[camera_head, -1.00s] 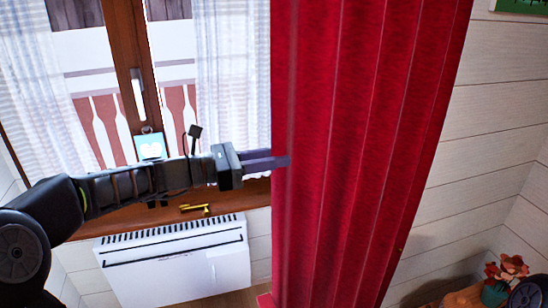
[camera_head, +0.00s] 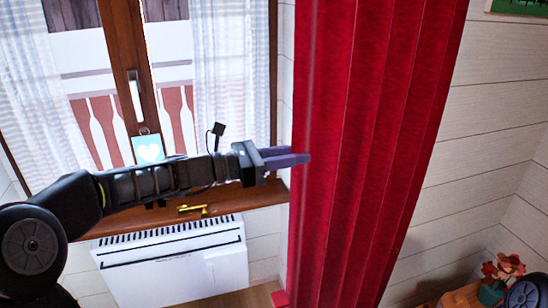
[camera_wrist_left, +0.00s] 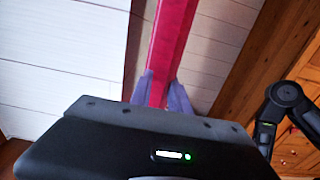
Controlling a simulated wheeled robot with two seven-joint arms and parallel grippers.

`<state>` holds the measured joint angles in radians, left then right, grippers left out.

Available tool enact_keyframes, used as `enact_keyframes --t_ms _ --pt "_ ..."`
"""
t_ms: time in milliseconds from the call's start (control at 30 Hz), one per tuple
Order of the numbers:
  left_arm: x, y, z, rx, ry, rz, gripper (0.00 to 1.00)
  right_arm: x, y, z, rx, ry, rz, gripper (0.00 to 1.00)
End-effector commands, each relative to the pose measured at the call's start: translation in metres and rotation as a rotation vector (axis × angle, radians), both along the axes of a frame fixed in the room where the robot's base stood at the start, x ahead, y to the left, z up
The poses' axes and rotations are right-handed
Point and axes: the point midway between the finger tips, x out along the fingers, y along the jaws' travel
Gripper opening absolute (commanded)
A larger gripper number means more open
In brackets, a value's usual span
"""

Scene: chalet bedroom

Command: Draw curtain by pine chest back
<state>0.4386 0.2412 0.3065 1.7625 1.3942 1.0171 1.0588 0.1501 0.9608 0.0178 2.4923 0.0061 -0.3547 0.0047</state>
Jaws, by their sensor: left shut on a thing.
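The red curtain (camera_head: 375,150) hangs in pleats on the right side of the window in the head view, gathered over the wall beside the frame. My left gripper (camera_head: 303,159) reaches in from the left and is shut on the curtain's left edge. In the left wrist view the curtain (camera_wrist_left: 172,45) shows as a narrow red strip between the two purple fingers of my left gripper (camera_wrist_left: 167,92). My right gripper is not in the head view.
A white heater (camera_head: 172,262) is below. Red flowers (camera_head: 503,268) stand at bottom right.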

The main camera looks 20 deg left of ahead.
Motion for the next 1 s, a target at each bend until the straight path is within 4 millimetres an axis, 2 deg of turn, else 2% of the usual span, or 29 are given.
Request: enact_keyframes --t_ms 33,100,300,433,700,733,1000 --pt "0.008 -0.016 0.001 -0.003 -0.002 -0.006 0.0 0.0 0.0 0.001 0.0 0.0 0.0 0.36" --pt "0.02 -0.033 0.001 -0.003 -0.002 -0.005 0.0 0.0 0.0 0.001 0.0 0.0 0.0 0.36" --pt "0.046 -0.074 0.002 -0.001 -0.002 -0.003 0.0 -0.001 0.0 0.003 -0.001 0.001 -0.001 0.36" --pt "0.052 -0.083 0.001 0.0 -0.001 0.001 0.0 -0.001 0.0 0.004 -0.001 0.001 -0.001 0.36" --pt "0.052 -0.083 0.001 0.0 -0.002 0.002 0.0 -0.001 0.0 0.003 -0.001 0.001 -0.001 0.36" --pt "0.052 -0.083 0.001 0.0 -0.001 0.002 0.24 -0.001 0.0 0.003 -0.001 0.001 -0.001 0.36" --pt "0.052 -0.083 0.001 0.0 -0.001 0.001 0.44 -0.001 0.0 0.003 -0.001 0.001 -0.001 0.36"
